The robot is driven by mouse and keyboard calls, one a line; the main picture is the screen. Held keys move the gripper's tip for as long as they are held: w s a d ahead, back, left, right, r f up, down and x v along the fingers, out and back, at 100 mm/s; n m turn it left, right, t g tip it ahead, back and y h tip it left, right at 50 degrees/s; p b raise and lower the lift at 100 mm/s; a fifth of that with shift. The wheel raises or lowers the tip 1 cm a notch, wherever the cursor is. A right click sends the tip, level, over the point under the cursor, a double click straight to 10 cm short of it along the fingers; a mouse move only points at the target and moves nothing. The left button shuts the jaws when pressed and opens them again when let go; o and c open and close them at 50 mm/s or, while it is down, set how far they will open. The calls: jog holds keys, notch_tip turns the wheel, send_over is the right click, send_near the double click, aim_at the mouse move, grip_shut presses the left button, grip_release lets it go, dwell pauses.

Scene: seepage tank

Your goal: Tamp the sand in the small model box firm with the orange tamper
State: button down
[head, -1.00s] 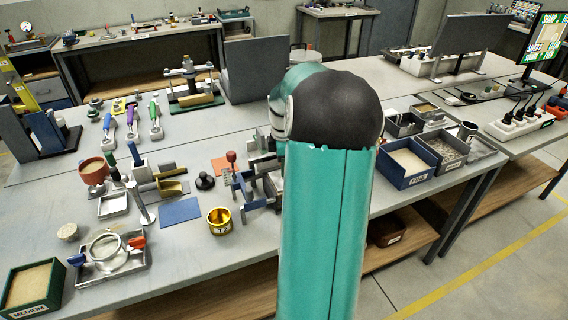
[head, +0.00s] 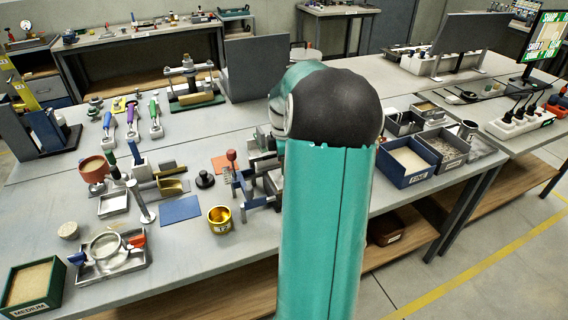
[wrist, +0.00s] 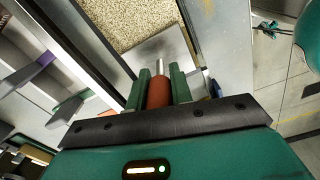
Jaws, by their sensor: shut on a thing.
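The orange tamper shows in the wrist view as an orange-red handle (wrist: 158,93) with a short metal rod (wrist: 160,67) beyond it. My gripper (wrist: 161,76) is shut on the handle, with one green finger on each side. Beyond the rod is a pale-walled box with speckled tan sand (wrist: 130,22), apparently the model box. In the head view, my arm hides the gripper, the tamper and the box.
In the head view, a blue tray of sand (head: 408,160) and a grey tray (head: 446,147) stand right of my arm. A gold cup (head: 220,219), blue mat (head: 181,210) and green MEDIUM tray (head: 34,286) stand left.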

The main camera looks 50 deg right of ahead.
jog(key=shift+f, duration=0.15)
jog(key=shift+r, duration=1.05)
jog(key=shift+s, duration=0.15)
